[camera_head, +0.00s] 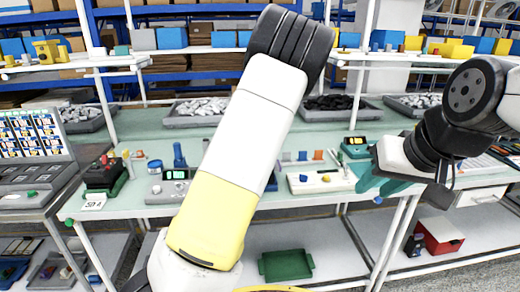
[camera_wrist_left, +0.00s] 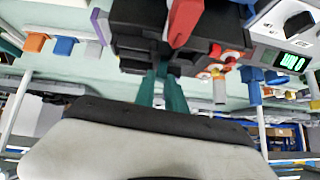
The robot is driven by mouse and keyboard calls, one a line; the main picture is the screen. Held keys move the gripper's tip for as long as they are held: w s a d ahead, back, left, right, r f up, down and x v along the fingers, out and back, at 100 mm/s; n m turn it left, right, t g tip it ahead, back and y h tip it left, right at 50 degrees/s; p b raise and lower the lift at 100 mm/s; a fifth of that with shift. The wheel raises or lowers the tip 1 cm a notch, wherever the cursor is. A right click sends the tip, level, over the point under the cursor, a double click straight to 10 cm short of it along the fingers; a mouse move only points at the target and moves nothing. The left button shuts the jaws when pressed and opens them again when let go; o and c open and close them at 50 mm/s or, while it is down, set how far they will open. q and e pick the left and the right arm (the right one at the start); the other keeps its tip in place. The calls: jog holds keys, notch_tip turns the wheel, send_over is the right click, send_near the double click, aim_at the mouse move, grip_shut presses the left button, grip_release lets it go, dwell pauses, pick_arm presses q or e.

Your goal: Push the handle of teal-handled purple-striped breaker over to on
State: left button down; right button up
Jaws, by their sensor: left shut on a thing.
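My left gripper (camera_wrist_left: 162,90) shows in the left wrist view. Its two teal fingers are close together at a black block (camera_wrist_left: 140,32) with a red lever (camera_wrist_left: 184,22). A small dark teal piece lies between the fingertips, but whether it is the breaker's handle I cannot tell. A purple stripe (camera_wrist_left: 95,20) shows on a pale part left of the block. In the head view my left arm hides the black block and the left gripper. My right gripper (camera_head: 383,182), with teal fingers, hangs near the table's right part; its finger gap is unclear.
A grey tester with a display (camera_head: 174,176) stands left of my arm. A black device on a green base (camera_head: 104,174) is farther left. Grey bins line the back.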

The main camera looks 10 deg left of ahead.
dwell(0.5)
pick_arm(q)
jog(key=c, duration=1.4)
grip_release()
jog(key=shift+a, duration=0.1)
jog(key=shift+s+d+r, duration=0.2)
jog(key=shift+s+r, duration=0.1)
jog(key=shift+r, duration=0.05)
jog(key=v, duration=0.6)
jog(key=shift+s+d+r, duration=0.2)
jog(key=shift+s, duration=0.1)
